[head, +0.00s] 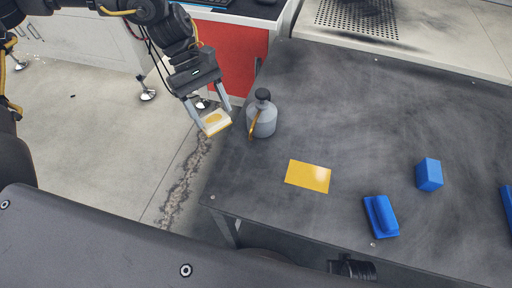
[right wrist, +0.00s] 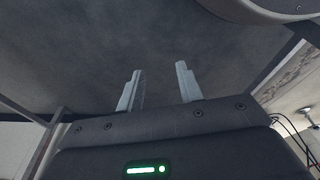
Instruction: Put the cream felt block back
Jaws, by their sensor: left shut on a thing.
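My left gripper (head: 213,117) is shut on the cream felt block (head: 217,124), a small pale block with a yellowish patch on its face. It holds the block off the left edge of the dark table, just left of a grey bottle. The block is tilted, and the fingers hide parts of its sides. My right gripper (right wrist: 158,88) shows only in the right wrist view. Its two fingers stand apart with nothing between them, in front of a plain dark grey surface.
The grey bottle (head: 263,120) with a black cap stands near the left edge of the table (head: 330,110). A flat yellow rectangle (head: 308,176) lies near the front. A blue block (head: 429,175) and a blue stepped piece (head: 381,216) are to the right. The table's middle is clear.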

